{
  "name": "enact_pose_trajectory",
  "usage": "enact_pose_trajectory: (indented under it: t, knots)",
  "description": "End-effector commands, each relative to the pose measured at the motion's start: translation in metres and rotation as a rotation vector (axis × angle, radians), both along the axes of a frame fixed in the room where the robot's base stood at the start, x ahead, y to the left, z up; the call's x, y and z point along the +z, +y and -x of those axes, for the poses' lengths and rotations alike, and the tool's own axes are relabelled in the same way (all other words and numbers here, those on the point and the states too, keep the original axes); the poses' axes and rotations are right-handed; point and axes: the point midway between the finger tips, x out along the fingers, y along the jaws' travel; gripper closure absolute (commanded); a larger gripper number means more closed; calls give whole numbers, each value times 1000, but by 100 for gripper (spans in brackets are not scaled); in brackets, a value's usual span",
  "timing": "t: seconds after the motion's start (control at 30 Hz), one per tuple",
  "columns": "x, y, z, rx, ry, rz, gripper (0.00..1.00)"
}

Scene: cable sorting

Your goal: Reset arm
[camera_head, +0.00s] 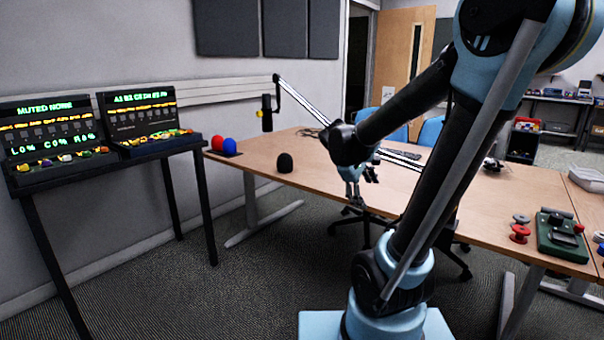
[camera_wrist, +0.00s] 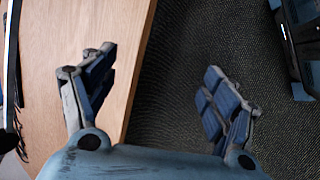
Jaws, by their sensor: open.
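My gripper (camera_wrist: 160,92) is open and empty in the wrist view, with its two fingers wide apart. One finger is over the wooden table (camera_wrist: 90,25) and the other is over the dark carpet. In the head view my gripper (camera_head: 361,192) hangs at the near edge of the table, partly below my forearm. My arm rises from its base at the bottom and bends over toward the table, hiding part of the tabletop.
A black foam-topped piece (camera_head: 285,163) and red and blue balls (camera_head: 224,144) are at the table's left. A microphone arm (camera_head: 300,100) stands behind. Red spools (camera_head: 520,232) and a green device (camera_head: 562,238) are at the right. Two lit panels (camera_head: 150,118) stand far left.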

Motion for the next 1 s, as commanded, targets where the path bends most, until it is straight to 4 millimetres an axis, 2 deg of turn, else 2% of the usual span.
enact_pose_trajectory:
  t: [0.03,0.27,0.6,0.8,1.0]
  knots:
    - [-3,-5,15,-41,-7,-38,21]
    - [-20,-12,71,-228,-35,-215,21]
    - [-52,-4,147,-522,-75,-471,21]
    - [-71,8,180,-683,-91,-600,21]
    - [-82,17,196,-774,-99,-674,21]
